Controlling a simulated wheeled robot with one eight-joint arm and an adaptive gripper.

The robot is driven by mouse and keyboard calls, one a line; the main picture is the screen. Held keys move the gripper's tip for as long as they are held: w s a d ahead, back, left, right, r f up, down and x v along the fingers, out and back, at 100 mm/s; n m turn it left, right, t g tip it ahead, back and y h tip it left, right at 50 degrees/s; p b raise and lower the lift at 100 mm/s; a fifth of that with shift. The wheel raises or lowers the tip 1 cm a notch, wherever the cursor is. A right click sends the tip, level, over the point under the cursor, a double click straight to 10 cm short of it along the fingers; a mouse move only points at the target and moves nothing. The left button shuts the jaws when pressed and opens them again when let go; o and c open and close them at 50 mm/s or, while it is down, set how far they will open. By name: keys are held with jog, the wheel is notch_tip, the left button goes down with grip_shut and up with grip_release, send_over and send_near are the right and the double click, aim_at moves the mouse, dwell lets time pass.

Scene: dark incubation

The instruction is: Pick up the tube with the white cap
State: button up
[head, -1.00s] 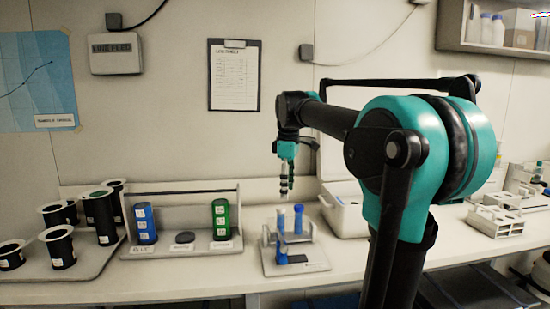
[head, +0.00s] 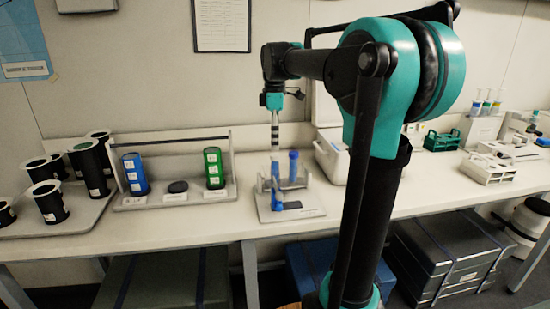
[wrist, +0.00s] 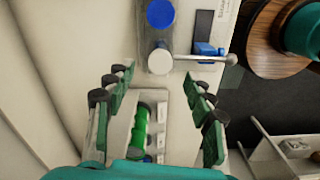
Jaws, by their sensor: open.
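The white cap (wrist: 160,61) shows from above in the wrist view, just past my fingertips and roughly centred between them. A blue-capped tube (wrist: 160,14) stands beside it, farther up the picture. My gripper (wrist: 158,80) is open with nothing between its fingers. In the head view my gripper (head: 275,138) points down above the left side of the small tube rack (head: 308,213). The blue-capped tube (head: 293,166) stands upright in the rack to its right. The white-capped tube is hard to tell from the gripper in the head view.
A holder with a blue bottle (head: 135,174) and a green bottle (head: 213,168) stands left of the rack. Several black canisters (head: 50,202) stand farther left. A white box (head: 333,155) is close behind the rack on the right.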

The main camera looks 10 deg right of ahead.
aim_at(275, 154)
notch_tip(275, 154, down, 7)
jog(key=shift+f, duration=0.1)
dwell(0.4)
grip_shut()
jog(key=shift+w, duration=0.2)
dwell(0.6)
jog(key=shift+c, duration=0.3)
grip_release()
notch_tip(275, 154, up, 12)
dwell(0.4)
